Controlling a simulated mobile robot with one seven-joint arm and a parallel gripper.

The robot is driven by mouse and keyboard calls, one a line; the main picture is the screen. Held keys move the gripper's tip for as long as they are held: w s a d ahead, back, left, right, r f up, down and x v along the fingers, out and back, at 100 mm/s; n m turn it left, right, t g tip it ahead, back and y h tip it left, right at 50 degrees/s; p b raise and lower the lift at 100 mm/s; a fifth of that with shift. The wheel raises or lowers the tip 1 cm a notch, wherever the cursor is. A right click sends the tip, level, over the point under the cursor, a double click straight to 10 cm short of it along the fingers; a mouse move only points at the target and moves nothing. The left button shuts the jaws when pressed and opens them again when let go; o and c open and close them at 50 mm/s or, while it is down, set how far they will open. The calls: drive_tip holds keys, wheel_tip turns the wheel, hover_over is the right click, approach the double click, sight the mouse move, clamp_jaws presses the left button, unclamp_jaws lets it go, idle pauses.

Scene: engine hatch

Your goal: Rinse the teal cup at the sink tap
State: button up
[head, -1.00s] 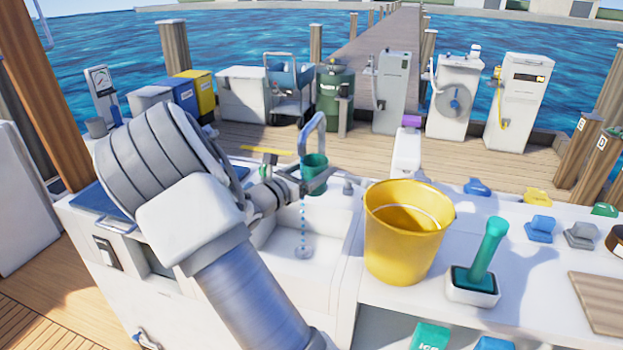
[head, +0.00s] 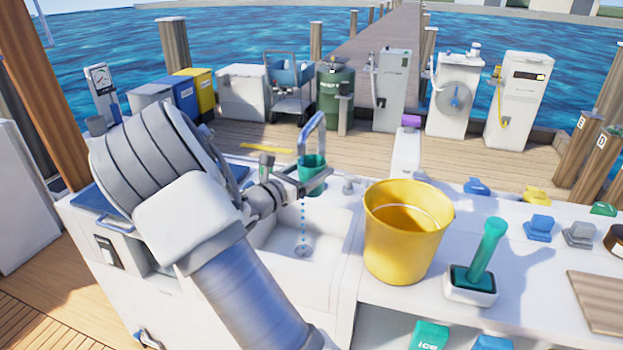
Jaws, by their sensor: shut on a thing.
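The teal cup (head: 312,174) is at the sink tap (head: 321,128), just under the bend of its grey spout. My gripper (head: 312,181) is shut on the cup and holds it above the white sink basin (head: 325,227). The fingers hide part of the cup's side. Its inside is too small to make out. A dotted line of blue water drops (head: 303,222) falls below the gripper to the drain (head: 303,251) at the basin's bottom.
A yellow bucket (head: 402,250) stands on the counter right of the sink.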

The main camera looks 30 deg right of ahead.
drive_tip(key=shift+d, duration=0.15)
drive_tip(key=shift+w+d, duration=0.15)
drive_tip(key=shift+d, duration=0.25)
drive_tip(key=s+d, duration=0.1)
drive_tip(key=s, duration=0.6)
drive_tip(key=shift+s+d, duration=0.4)
idle(0.7)
idle(0.6)
drive_tip(key=s+d+r+p, duration=0.1)
drive_tip(key=s+r+p, duration=0.2)
drive_tip(key=s+r, duration=0.1)
drive_tip(key=shift+s+p, duration=0.4)
drive_tip(key=shift+s, duration=0.05)
drive_tip(key=shift+r, duration=0.15)
idle(0.6)
